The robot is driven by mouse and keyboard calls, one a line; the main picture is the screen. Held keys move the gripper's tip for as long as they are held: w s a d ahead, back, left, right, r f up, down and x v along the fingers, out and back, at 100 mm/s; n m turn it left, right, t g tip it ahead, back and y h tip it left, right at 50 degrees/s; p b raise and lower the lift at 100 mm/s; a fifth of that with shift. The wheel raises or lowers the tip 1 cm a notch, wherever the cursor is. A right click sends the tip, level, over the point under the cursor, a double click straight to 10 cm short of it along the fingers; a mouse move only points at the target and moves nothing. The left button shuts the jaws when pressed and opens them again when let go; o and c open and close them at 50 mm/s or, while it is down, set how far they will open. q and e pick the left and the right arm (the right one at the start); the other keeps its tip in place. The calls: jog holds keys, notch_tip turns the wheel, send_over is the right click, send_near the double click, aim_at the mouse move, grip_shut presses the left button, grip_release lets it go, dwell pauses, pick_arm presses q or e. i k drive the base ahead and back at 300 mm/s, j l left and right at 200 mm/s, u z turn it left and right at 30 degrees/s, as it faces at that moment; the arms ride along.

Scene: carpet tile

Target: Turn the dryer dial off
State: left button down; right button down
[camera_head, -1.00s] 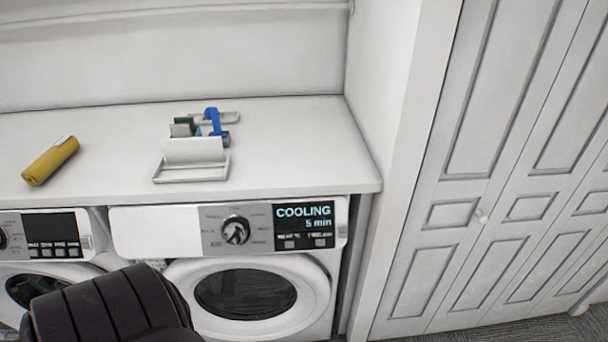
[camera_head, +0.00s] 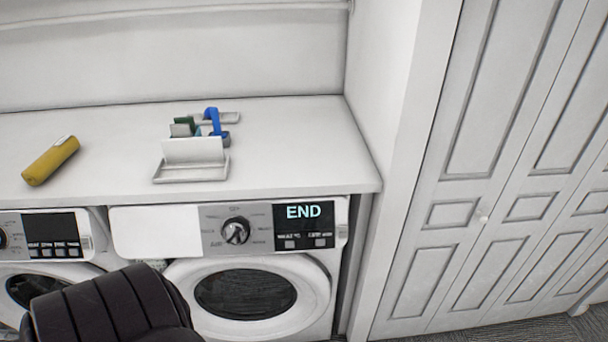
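The dryer (camera_head: 155,232) is the white front-loading machine under the counter, with its round door (camera_head: 246,294) shut. Its dial (camera_head: 236,231) is a dark ring with a silver grip, on a grey panel left of the display. Nothing touches the dial. Neither of my grippers shows in the head view.
A second machine (camera_head: 45,235) stands to the left. The white counter (camera_head: 290,150) above holds a yellow roll (camera_head: 50,160) and a white holder (camera_head: 192,165) with small items. A dark padded shape (camera_head: 110,310) covers the lower left. Panelled closet doors (camera_head: 480,180) are on the right.

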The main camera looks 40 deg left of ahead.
aim_at(236, 232)
jog(key=u, duration=1.9)
